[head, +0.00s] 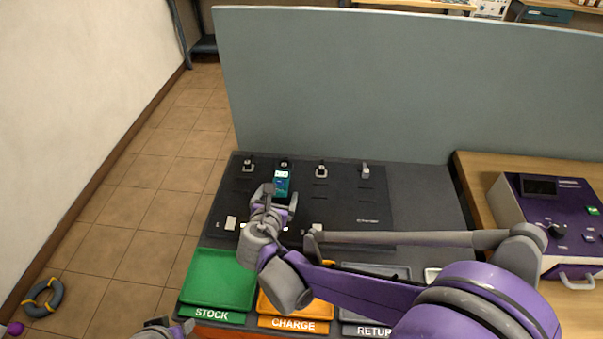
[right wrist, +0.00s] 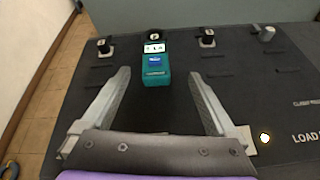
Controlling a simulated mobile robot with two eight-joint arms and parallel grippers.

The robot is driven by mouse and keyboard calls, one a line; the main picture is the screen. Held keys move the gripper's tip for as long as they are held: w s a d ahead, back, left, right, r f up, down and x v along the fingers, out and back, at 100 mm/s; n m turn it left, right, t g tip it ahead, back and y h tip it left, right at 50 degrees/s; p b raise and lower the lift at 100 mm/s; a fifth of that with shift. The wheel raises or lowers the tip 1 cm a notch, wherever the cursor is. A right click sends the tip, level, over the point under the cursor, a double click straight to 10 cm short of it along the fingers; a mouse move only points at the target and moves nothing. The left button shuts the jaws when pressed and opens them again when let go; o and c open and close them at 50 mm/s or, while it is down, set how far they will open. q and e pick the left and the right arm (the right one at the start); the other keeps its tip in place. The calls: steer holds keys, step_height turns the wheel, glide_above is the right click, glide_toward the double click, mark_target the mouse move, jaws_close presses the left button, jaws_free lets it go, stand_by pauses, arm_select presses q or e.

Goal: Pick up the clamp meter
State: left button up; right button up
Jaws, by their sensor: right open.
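The clamp meter (head: 281,184) is a small teal device with a pale screen, on the dark board just in front of a row of pegs. It also shows in the right wrist view (right wrist: 156,70), upper centre, with a blue patch below its screen. My right gripper (head: 277,198) is open and empty. In the right wrist view its fingertips (right wrist: 158,77) stand wide apart, one on either side of the meter, with clear gaps; I cannot tell their height above the board. Part of my left gripper (head: 165,328) shows at the bottom edge; its jaws cannot be made out.
Green STOCK (head: 216,280), orange CHARGE (head: 300,309) and grey RETURN trays line the front, partly behind my right arm. Several pegs with small fittings (head: 321,169) stand along the board's back. A grey-blue partition (head: 400,90) rises behind. A purple instrument (head: 540,215) stands right.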

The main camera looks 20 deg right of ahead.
mark_target(281, 176)
steer(key=shift+w+a+n+t, duration=0.25)
steer(key=shift+w+n+t, duration=0.15)
steer(key=shift+w+n, duration=0.5)
steer(key=x, duration=0.5)
steer(key=shift+f, duration=0.1)
steer(key=shift+d+p+x, duration=0.1)
steer(key=shift+p+x, duration=0.15)
steer(key=shift+x, duration=1.1)
steer(key=shift+d+p+x, duration=0.15)
steer(key=shift+p+x, duration=0.05)
steer(key=shift+x, duration=1.15)
steer(key=shift+s, duration=0.2)
steer(key=shift+c, duration=0.4)
jaws_close()
